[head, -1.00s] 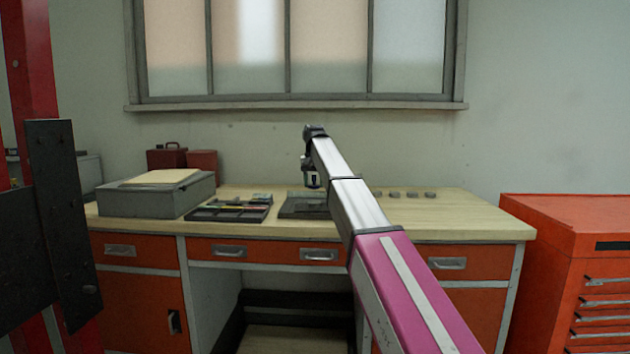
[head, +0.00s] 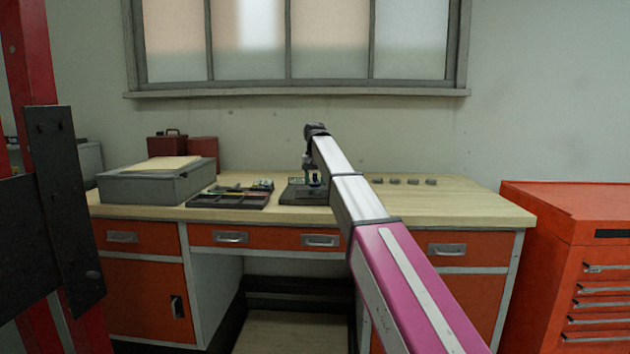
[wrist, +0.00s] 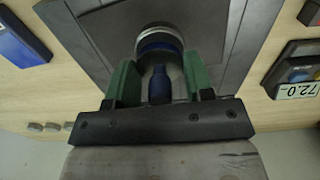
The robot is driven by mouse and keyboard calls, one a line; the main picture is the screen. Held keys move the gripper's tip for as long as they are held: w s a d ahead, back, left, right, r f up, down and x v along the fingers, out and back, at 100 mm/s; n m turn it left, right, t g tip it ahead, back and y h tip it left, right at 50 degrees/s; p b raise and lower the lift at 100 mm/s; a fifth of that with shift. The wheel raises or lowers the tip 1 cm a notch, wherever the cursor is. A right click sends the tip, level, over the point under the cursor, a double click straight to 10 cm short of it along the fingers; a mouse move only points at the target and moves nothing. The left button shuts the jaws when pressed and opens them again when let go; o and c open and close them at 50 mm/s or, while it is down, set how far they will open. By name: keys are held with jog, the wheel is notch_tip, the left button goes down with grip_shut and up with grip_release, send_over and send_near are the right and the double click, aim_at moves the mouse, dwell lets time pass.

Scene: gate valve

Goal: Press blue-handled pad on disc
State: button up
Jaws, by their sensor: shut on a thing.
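My gripper (wrist: 157,86), with green fingers, is shut on the blue handle (wrist: 159,86) of the pad, seen in the wrist view. The handle's far end points at a round, silver-rimmed disc (wrist: 160,38) on a dark grey plate (wrist: 215,25). The pad's face is hidden, so I cannot tell whether it touches the disc. In the head view my gripper (head: 313,180) is low over the dark plate (head: 300,198) on the workbench.
A tray of parts (head: 228,202) and a grey box (head: 155,186) stand left of the plate on the bench (head: 460,205). Several small grey pucks (head: 412,182) lie to the right. A small display reading 72.0 (wrist: 298,90) and a blue item (wrist: 20,42) flank the plate.

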jog(key=shift+f, duration=0.5)
dwell(1.2)
jog(key=shift+r, duration=3.5)
jog(key=shift+s, duration=0.1)
